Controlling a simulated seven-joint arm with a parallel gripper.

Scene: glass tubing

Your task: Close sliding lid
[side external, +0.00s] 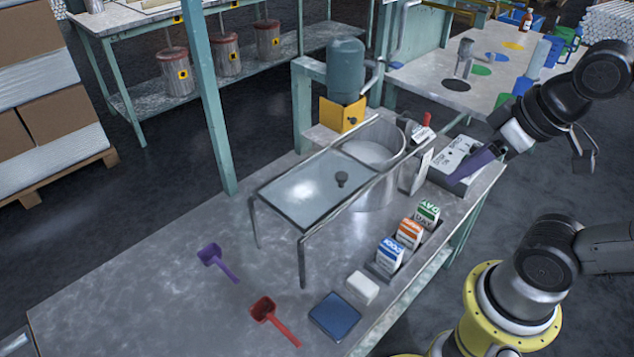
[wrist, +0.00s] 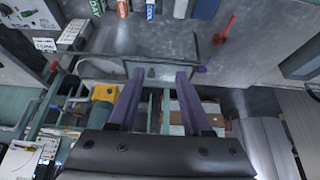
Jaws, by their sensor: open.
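The sliding lid (side external: 305,193) is a flat grey panel with a dark knob (side external: 341,180), lying on a raised rail frame (side external: 280,177). It sits mostly to the left of the round metal pot (side external: 377,190), whose opening shows uncovered at the right end of the rails. My gripper (side external: 458,179) has purple fingers and is to the right of the pot, apart from the lid and knob. In the wrist view the fingers (wrist: 159,77) are spread with nothing held between them. The lid and knob appear small beyond the fingertips there.
A grey box (side external: 455,155) is by the gripper. Blue, orange and green cartons (side external: 408,234) stand along the bench's right edge. A purple scoop (side external: 216,261), red scoop (side external: 270,318) and blue pad (side external: 335,316) lie in front. A green motor (side external: 346,72) stands behind the pot.

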